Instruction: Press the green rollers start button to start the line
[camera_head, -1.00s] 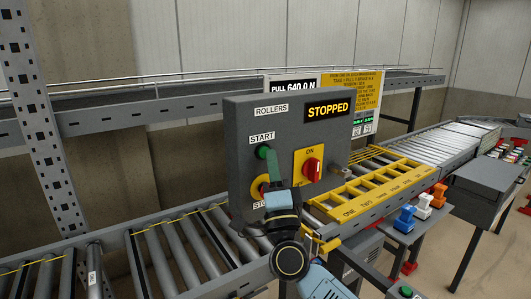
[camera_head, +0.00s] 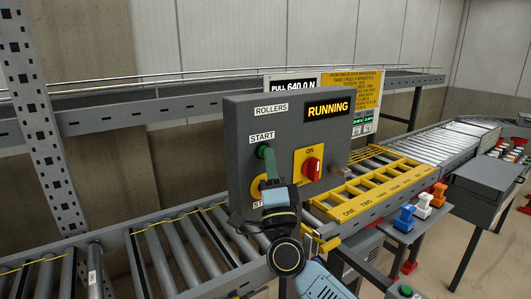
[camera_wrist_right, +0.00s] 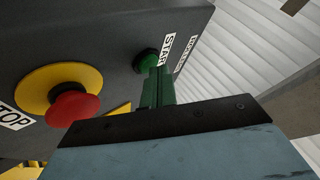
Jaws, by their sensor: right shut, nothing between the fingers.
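The green start button (camera_head: 263,151) is on the grey ROLLERS control box (camera_head: 237,115), under the START label. The box's display (camera_head: 328,108) reads RUNNING. My right gripper (camera_head: 269,158) is shut and empty, with its fingertips at the green button. In the right wrist view, the green button (camera_wrist_right: 148,60) shows just beyond the tips of my green fingers (camera_wrist_right: 157,78). They overlap in the picture, and I cannot tell whether they still touch. My left gripper is not in view.
A red stop button (camera_wrist_right: 72,108) on a yellow base is below the start button. A red ON switch (camera_head: 312,169) is to the right. Roller conveyor (camera_head: 165,255) runs below the box, and a yellow slotted frame (camera_head: 375,187) lies on the line at right.

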